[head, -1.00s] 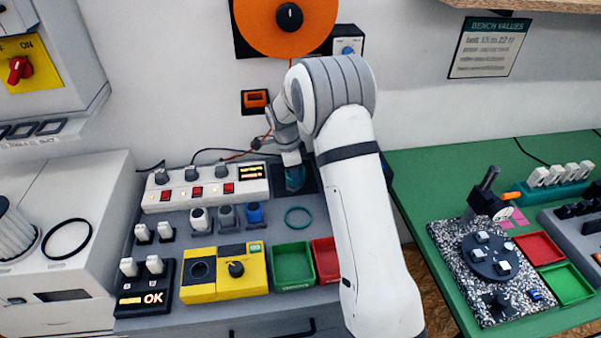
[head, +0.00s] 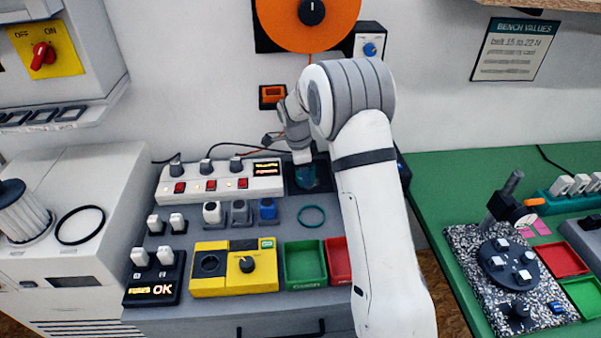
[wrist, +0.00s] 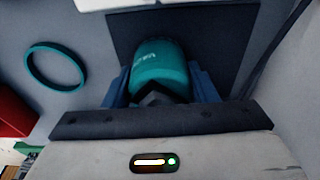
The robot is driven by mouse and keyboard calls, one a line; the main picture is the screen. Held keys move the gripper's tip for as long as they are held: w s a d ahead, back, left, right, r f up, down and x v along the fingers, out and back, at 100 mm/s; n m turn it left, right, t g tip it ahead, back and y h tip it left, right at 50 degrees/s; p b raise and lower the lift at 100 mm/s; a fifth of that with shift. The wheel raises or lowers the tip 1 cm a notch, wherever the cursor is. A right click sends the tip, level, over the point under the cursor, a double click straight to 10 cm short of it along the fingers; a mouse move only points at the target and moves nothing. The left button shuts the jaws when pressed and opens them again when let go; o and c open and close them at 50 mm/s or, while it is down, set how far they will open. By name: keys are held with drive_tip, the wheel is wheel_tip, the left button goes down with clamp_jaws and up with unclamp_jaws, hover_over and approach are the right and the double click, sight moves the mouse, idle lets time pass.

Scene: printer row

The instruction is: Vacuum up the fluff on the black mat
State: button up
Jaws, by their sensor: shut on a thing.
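My gripper (head: 303,157) is shut on a teal rounded tool that looks like a hand vacuum (head: 306,179). The vacuum also shows in the wrist view (wrist: 160,68), between the two blue fingers. The black mat (wrist: 228,35) lies under and around it at the back of the grey bench, by the white switch panel. In the head view only a dark edge of the mat (head: 290,180) shows beside the vacuum. I cannot make out any fluff. I cannot tell whether the vacuum's lower end touches the mat.
A teal ring (head: 311,216) lies in front of the mat. The white switch panel (head: 220,187) stands left of it. A green tray (head: 304,264), a red tray (head: 338,262) and a yellow box (head: 235,270) line the front. A cable runs along the wall behind.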

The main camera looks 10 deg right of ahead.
drive_tip(key=shift+s+d+f+b, duration=0.1)
drive_tip(key=shift+d+b, duration=0.15)
drive_tip(key=shift+d, duration=1.15)
drive_tip(key=shift+d+f+b, duration=0.1)
drive_tip(key=shift+d+b, duration=0.15)
drive_tip(key=shift+d, duration=1.15)
drive_tip(key=shift+r, duration=0.1)
wheel_tip(320, 180, up, 6)
drive_tip(key=p, duration=0.3)
drive_tip(key=shift+a+r, duration=0.1)
drive_tip(key=shift+r, duration=0.1)
wheel_tip(320, 180, up, 3)
drive_tip(key=shift+f+p, duration=0.1)
drive_tip(key=shift+p, duration=0.65)
drive_tip(key=shift+f, duration=0.15)
drive_tip(key=shift+f+b, duration=2.65)
drive_tip(key=shift+f, duration=0.75)
